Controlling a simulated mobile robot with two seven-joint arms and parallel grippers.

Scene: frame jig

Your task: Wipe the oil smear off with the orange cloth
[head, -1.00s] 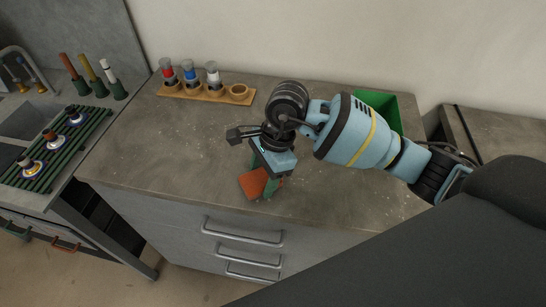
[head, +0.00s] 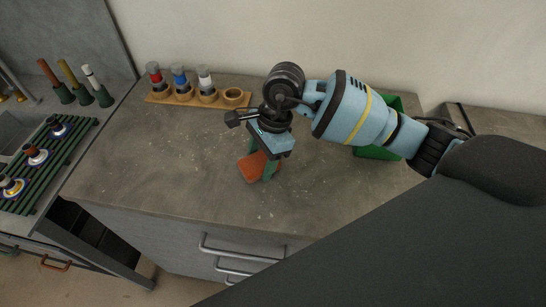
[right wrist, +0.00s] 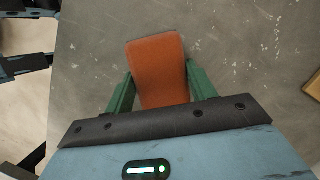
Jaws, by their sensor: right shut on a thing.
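My right gripper (head: 264,163) is shut on the orange cloth (head: 253,169), which looks like a folded pad between its green fingers. The cloth is low over the grey worktop (head: 150,180), at its middle; I cannot tell for sure whether it touches the surface. In the right wrist view the cloth (right wrist: 158,70) sticks out past the fingertips (right wrist: 158,88) over the worktop. I cannot make out an oil smear; only small pale specks show on the worktop. My left gripper is not in view.
A wooden rack (head: 215,101) with red, blue and white-topped pieces stands at the back left. A green bin (head: 377,152) is behind my right arm. A green slatted rack (head: 60,160) lies on the left counter. The worktop's left part is clear.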

